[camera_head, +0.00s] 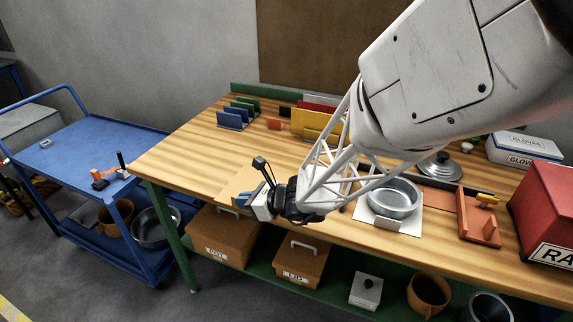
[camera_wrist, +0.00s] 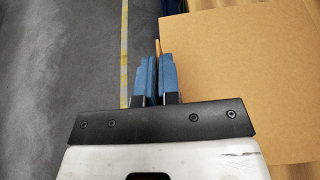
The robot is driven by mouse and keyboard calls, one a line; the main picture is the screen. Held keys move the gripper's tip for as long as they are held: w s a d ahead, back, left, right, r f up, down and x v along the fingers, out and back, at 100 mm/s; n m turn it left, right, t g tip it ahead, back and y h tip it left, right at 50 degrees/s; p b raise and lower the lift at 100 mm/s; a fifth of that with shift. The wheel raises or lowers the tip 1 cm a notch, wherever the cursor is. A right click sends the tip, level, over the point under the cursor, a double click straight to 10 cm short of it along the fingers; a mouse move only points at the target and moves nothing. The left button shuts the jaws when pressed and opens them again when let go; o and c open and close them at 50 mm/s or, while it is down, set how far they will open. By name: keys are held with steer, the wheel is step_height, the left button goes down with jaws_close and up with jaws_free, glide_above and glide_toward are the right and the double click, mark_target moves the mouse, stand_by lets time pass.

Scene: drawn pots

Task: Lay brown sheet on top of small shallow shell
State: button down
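The brown sheet (camera_wrist: 255,75) is flat and tan and fills the right of the wrist view. In the head view part of it shows on the bench near the front edge (camera_head: 238,182), beside my gripper. My gripper (camera_head: 245,201) is at the bench's front edge. In the wrist view its blue fingers (camera_wrist: 155,75) are close together at the sheet's left edge. A thin orange-brown sliver shows at their tips; I cannot tell whether they pinch the sheet. The likely small shallow shell, a round metal dish (camera_head: 393,200), stands on a pale square, right of my gripper.
A metal lid (camera_head: 438,165), a red box (camera_head: 545,215) and a glove box (camera_head: 525,147) are at the right. Upright coloured dividers (camera_head: 315,118) stand at the back. A blue trolley (camera_head: 75,160) is left. Brown boxes (camera_head: 220,238) are below the bench.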

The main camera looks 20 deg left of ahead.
steer(key=shift+d, duration=0.1)
steer(key=shift+w+d+r, duration=0.2)
steer(key=shift+w+d, duration=0.05)
steer(key=shift+d, duration=0.3)
steer(key=w+d+r+m+t, duration=0.1)
steer(key=w+d+r, duration=0.1)
steer(key=d, duration=0.7)
steer(key=w+d+r+m+t, duration=0.1)
steer(key=d+r+t, duration=0.1)
steer(key=d, duration=0.8)
steer(key=s+d+r+m+t, duration=0.1)
steer(key=s+d, duration=0.1)
steer(key=d, duration=0.6)
steer(key=s+d+r+m+t+h, duration=0.1)
steer(key=s+d, duration=0.2)
steer(key=d, duration=0.6)
steer(key=shift+d+r, duration=0.2)
steer(key=w+a, duration=0.2)
steer(key=w, duration=0.5)
steer(key=w+a+f, duration=0.1)
steer(key=w+a, duration=0.1)
steer(key=w, duration=0.6)
steer(key=shift+w+a+f, duration=0.15)
steer(key=shift+a+f, duration=0.1)
steer(key=shift+a, duration=0.1)
